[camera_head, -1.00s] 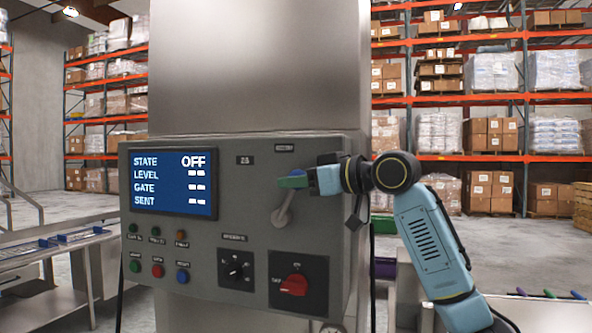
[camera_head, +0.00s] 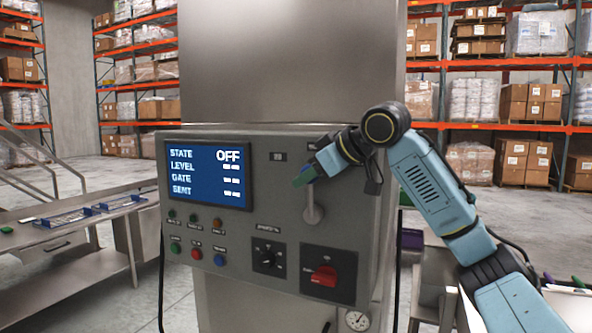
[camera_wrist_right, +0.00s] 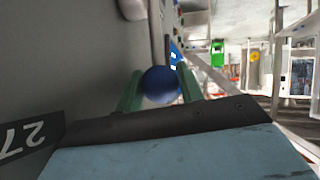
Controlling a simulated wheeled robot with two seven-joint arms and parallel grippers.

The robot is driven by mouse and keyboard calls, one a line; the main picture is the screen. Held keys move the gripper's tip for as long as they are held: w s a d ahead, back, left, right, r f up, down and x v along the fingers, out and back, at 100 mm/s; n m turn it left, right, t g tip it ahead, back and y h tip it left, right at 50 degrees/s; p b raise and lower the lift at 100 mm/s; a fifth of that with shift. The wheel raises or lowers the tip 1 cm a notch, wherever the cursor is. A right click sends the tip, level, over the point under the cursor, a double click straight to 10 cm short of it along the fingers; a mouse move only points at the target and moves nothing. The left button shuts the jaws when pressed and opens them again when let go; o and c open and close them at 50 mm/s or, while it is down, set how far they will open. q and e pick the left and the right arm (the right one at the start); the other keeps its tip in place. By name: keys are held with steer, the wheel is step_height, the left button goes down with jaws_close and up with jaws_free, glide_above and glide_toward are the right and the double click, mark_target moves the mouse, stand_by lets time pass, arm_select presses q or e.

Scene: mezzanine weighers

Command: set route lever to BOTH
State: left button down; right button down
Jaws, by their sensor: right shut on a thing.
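The route lever (camera_head: 312,205) is a grey arm on the front of the grey control box, right of the screen. It stands close to upright from its round pivot, with its top hidden by my right gripper. My right gripper (camera_head: 303,176) reaches in from the right and is shut at the lever's top. In the right wrist view, a dark blue ball knob (camera_wrist_right: 160,85) sits between the two green fingers (camera_wrist_right: 159,90). The lever's position labels are hidden or too small to read. My left gripper is not in view.
The control box (camera_head: 225,225) carries a blue screen (camera_head: 208,174) reading STATE OFF, small coloured buttons, a black selector (camera_head: 267,259) and a red rotary switch (camera_head: 324,276) below the lever. A steel bench (camera_head: 75,230) stands at left. Pallet racks stand behind.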

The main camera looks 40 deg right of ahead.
stand_by(0.3)
steer(key=c, duration=1.2)
jaws_free()
steer(key=b+v, duration=0.1)
steer(key=v, duration=1.2)
steer(key=shift+s+r, duration=0.2)
